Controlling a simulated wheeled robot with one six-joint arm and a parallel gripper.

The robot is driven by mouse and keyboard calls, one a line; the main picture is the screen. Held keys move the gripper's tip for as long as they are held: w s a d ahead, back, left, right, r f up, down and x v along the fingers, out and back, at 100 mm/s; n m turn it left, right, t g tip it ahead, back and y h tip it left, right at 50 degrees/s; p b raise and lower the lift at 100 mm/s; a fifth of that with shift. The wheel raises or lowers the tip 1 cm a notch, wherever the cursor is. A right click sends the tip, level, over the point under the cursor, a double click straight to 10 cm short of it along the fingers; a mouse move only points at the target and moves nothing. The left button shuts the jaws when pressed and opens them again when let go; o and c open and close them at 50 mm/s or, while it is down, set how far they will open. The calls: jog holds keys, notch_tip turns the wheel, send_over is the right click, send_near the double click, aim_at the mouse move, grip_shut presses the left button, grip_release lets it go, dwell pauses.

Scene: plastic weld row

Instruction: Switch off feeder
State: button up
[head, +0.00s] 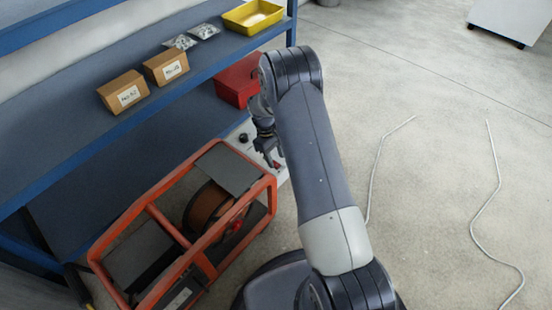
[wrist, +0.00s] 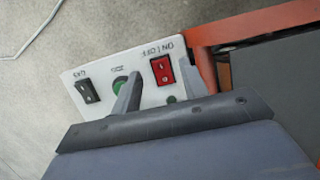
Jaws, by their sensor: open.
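The feeder (head: 150,223) is an orange-framed machine with a brown wire spool, on the floor in front of the blue shelf. The red switch lies between the fingers, nearer the right one. I cannot tell whether a finger touches the panel.
The blue shelf (head: 60,112) holds two cardboard boxes (head: 145,80), small bags and a yellow tray (head: 252,17). A red bin (head: 237,84) stands on the lower shelf. Pale cables (head: 377,160) lie on the otherwise open floor at right.

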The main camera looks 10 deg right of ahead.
jog(key=p+v, duration=0.2)
jog(key=v, duration=0.7)
jog(key=b+x, duration=0.3)
jog(key=x, duration=0.8)
jog(key=shift+s+d+t+y, duration=0.1)
jog(key=shift+s+t+y, duration=0.1)
jog(key=shift+t+y, duration=0.3)
